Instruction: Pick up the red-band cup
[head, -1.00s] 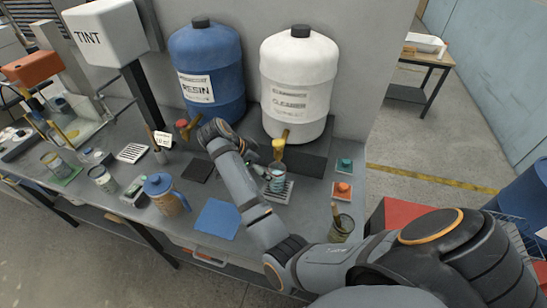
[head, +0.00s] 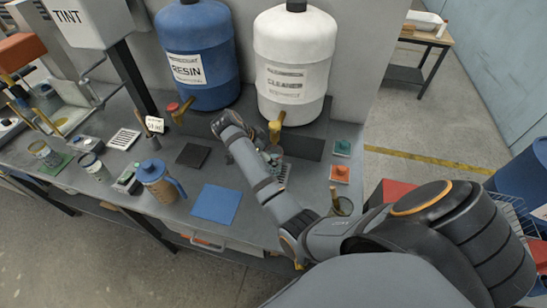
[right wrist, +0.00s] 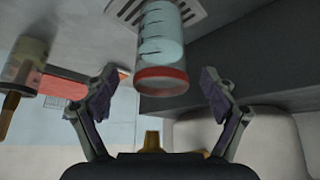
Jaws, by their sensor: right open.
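The red-band cup (right wrist: 160,45) is a clear cup with dark marks and a red band near one end. In the right wrist view it lies between my open right gripper's (right wrist: 158,88) fingers, with a visible gap on each side. In the head view the cup (head: 274,158) stands at the slotted grate (head: 285,174) under the white tank's yellow tap, partly hidden by my right forearm. My right fingers cannot be made out in the head view. My left gripper is not in view.
The white cleaner tank (head: 296,65) and blue resin tank (head: 200,55) stand behind. A jar with a brush (head: 341,205), an orange-red button (head: 340,173) and a green button (head: 342,148) are to the right. A blue mat (head: 217,204) and blue-lidded jug (head: 157,180) are to the left.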

